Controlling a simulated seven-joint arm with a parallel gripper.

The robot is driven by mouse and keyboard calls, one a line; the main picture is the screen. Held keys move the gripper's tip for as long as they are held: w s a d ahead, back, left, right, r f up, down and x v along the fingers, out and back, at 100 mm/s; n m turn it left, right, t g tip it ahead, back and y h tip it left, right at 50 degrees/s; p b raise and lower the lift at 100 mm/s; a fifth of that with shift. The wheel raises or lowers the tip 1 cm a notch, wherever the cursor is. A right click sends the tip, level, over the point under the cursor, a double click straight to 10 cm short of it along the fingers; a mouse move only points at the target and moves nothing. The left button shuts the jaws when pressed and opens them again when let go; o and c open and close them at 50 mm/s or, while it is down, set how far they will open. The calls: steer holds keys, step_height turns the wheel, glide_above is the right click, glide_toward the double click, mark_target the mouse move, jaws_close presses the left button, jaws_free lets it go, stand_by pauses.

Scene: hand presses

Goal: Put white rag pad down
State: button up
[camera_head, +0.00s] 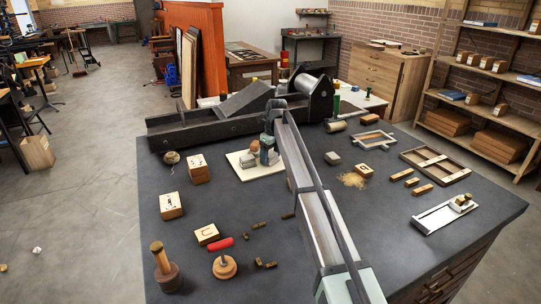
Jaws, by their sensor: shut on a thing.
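My gripper (266,150) is near the middle of the bench, low over a cream board (238,168). It is shut on the white rag pad, which is small here and partly hidden by the gripper and arm. Pale grey-white folded pads (248,161) sit in a small heap on the board, right beside the fingers. I cannot tell from this view whether the held pad touches the board or the heap.
A dark press (180,134) with a large roller runs along the back of the bench. Frames (435,165) lie at right.

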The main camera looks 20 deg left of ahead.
mark_target(274, 156)
steer(key=shift+f, duration=0.15)
steer(key=o, duration=1)
steer(key=r, duration=0.4)
steer(key=d+r, duration=0.1)
steer(key=r, duration=0.7)
steer(key=shift+s+d+r, duration=0.15)
steer(key=shift+s+d, duration=0.2)
